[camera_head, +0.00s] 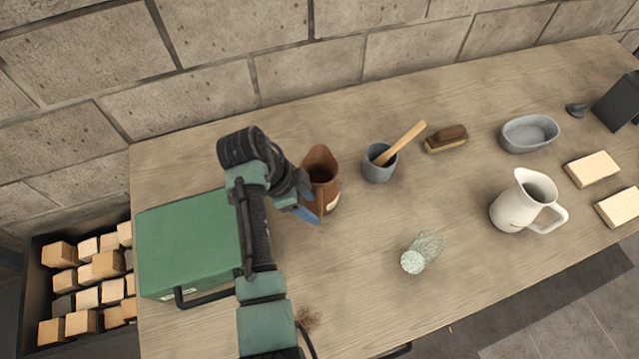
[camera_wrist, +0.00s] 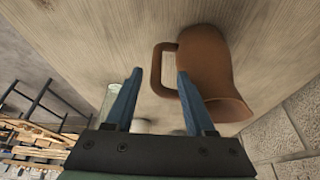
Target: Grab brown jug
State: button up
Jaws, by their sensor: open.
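The brown jug (camera_head: 322,178) stands upright on the wooden table, just right of my arm in the head view. Its left part is partly hidden by my wrist. In the wrist view the brown jug (camera_wrist: 213,72) shows its body at the right and its loop handle toward my fingers. My gripper (camera_wrist: 159,72) is open, with its blue fingers on either side of the handle in the picture. I see no clear contact, and the exact depth is hard to tell. In the head view my gripper (camera_head: 307,208) is at the jug's left side, its fingers partly hidden.
A grey cup (camera_head: 378,170) with a wooden handle stands close right of the jug. A brush (camera_head: 446,139), glass (camera_head: 422,250), white pitcher (camera_head: 516,208) and grey bowl (camera_head: 529,134) are farther right. A green box (camera_head: 188,245) is at left. The table's centre front (camera_head: 350,290) is clear.

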aim_at(319, 214)
jog(key=x, duration=0.1)
jog(key=p+x, duration=0.1)
jog(key=x, duration=0.1)
jog(key=shift+s+d+f, duration=0.25)
jog(key=shift+s, duration=0.05)
jog(key=shift+w+d+f, duration=0.1)
jog(key=shift+d+f, duration=0.1)
jog(key=shift+f, duration=0.4)
jog(key=shift+c, duration=0.2)
grip_shut()
jog(key=shift+w+r, duration=0.1)
dwell(0.4)
